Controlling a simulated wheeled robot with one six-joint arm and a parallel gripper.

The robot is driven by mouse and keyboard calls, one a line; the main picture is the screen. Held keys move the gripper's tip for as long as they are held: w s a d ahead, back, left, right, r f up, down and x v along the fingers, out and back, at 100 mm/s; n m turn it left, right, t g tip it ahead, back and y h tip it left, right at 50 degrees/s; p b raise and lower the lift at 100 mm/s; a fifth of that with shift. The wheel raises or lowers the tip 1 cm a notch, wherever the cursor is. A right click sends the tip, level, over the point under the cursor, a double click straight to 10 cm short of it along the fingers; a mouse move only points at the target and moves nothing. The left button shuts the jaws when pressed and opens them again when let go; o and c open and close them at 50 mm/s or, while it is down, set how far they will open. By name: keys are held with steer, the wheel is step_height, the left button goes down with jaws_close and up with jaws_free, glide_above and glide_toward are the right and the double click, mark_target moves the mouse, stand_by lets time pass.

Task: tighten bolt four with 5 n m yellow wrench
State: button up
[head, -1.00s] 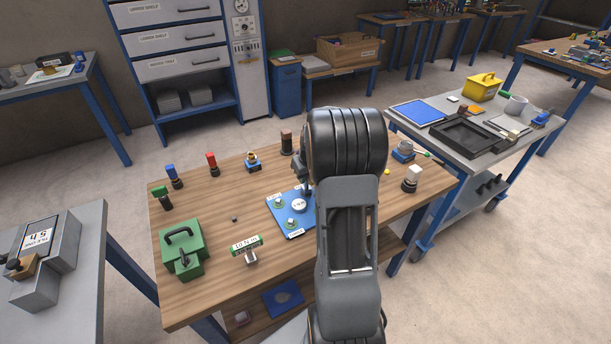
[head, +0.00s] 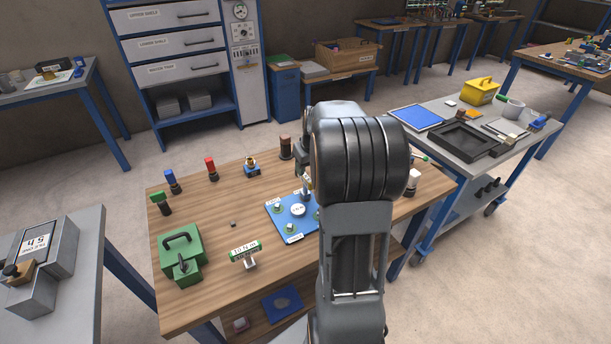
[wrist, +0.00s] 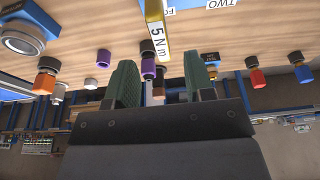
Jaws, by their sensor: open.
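A yellow wrench (wrist: 157,40) marked "5 N m" hangs in the top middle of the wrist view. My gripper (wrist: 161,75) has its two green-padded fingers spread apart, with the wrench's end near the gap between them; I cannot see contact. Tags reading "TWO" (wrist: 222,3) and a partly cut-off "FO" show beside the wrench. In the head view, a blue plate (head: 273,222) with several bolts and tags lies on the wooden table. My arm hides its right part. A slim metal upright (head: 306,187) stands at its back edge, below my gripper.
A green box (head: 182,255) and a "10 N m" tagged holder (head: 245,255) stand at the table's front left. Red (head: 211,168) and blue (head: 172,181) capped pieces line the back. A grey cart (head: 450,155) stands to the right.

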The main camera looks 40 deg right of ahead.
mark_target(305, 176)
steer(key=shift+v, duration=2.9)
steer(key=s+f+t+b, duration=0.1)
steer(key=b, duration=0.5)
steer(key=shift+a+f+b, duration=0.1)
steer(key=shift+f+b, duration=0.05)
steer(key=shift+b, duration=0.2)
steer(key=x, duration=1.3)
steer(key=shift+w+b, duration=0.25)
steer(key=shift+b, duration=0.1)
